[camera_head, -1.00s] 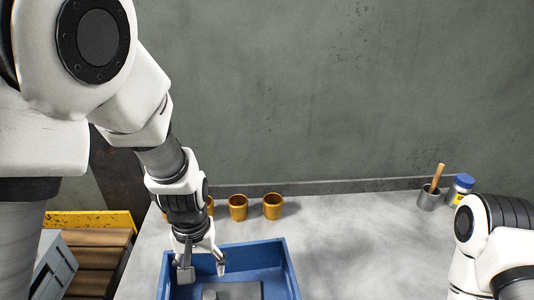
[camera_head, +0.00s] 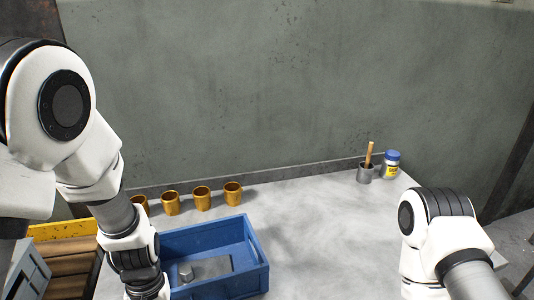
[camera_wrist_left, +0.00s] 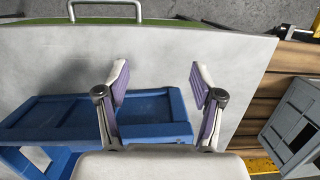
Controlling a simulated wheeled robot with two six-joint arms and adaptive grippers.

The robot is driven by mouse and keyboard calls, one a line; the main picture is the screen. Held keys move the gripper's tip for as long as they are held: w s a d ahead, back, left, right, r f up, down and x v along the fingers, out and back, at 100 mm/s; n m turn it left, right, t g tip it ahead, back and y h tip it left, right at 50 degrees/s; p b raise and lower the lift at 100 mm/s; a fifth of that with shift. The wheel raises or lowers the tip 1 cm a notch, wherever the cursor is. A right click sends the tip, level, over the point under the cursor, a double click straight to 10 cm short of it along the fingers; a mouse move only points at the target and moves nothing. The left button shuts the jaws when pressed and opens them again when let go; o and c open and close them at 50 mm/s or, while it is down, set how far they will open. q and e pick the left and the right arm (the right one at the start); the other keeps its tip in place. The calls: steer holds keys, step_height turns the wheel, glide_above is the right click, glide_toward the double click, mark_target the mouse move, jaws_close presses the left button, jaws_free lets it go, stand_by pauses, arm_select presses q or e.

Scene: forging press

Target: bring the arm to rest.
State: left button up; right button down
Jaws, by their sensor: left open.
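My left arm comes in from the left in the head view, its wrist low beside the blue crate's left side. The left gripper itself is below the head view's edge. In the left wrist view my left gripper (camera_wrist_left: 160,90) is open, with nothing between its fingers. The blue crate (camera_head: 262,272) shows under and beside it in the left wrist view (camera_wrist_left: 30,132). My right arm shows at the lower right of the head view, and its gripper is out of the frame.
A grey metal part (camera_head: 210,269) lies in the crate. Several brass cups (camera_head: 202,197) stand along the back. A grey pot with a wooden handle (camera_head: 365,174) and a blue-lidded jar (camera_head: 391,165) stand back right. A grey bin (camera_wrist_left: 297,118) stands beside the table. The table's middle is clear.

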arm_select(q)
steer(key=s+a+f+m+g, duration=0.1)
steer(key=s+a+f+g, duration=0.25)
steer(key=s+f, duration=1.6)
steer(key=w+t, duration=0.1)
steer(key=w+m+t, duration=0.1)
steer(key=t, duration=0.1)
steer(key=w+t, duration=0.1)
steer(key=w, duration=0.1)
steer(key=shift+a+f+t, duration=0.1)
steer(key=shift+f+t, duration=0.2)
steer(key=shift+t, duration=0.05)
